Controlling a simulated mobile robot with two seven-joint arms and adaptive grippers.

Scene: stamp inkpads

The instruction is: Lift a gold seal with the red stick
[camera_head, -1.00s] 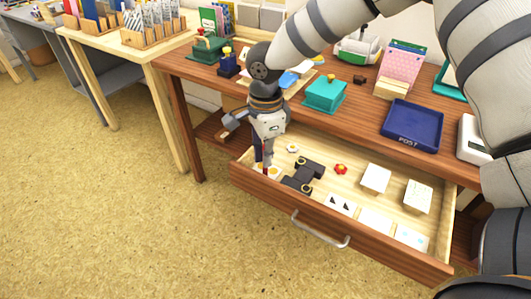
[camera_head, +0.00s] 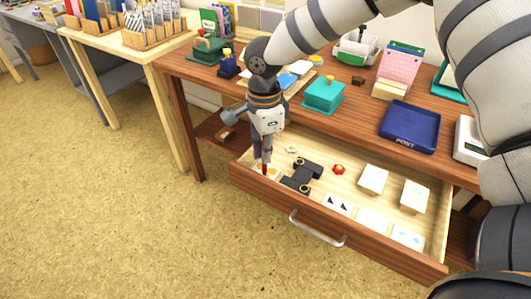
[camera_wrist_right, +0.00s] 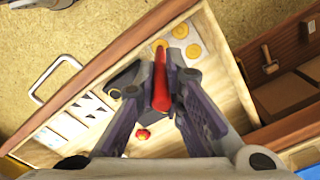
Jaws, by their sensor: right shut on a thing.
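My right gripper (camera_head: 262,160) is shut on a red stick (camera_wrist_right: 161,90) and points down into the left end of the open drawer. The stick shows small below the fingers in the head view (camera_head: 264,169). Gold round seals lie on a pale card there: one (camera_wrist_right: 180,31) and another (camera_wrist_right: 193,51) are clear of the stick in the wrist view. A third gold seal (camera_wrist_right: 159,44) is at the stick's tip; I cannot tell whether they touch. My left gripper is not in view.
The wooden drawer (camera_head: 285,208) holds black stamps (camera_head: 298,184), a red flower-shaped piece (camera_head: 338,169) and white cards (camera_head: 373,179). Its walls surround the gripper closely at the left and front. A teal box (camera_head: 324,94) and a blue tray (camera_head: 411,127) stand on the desk above.

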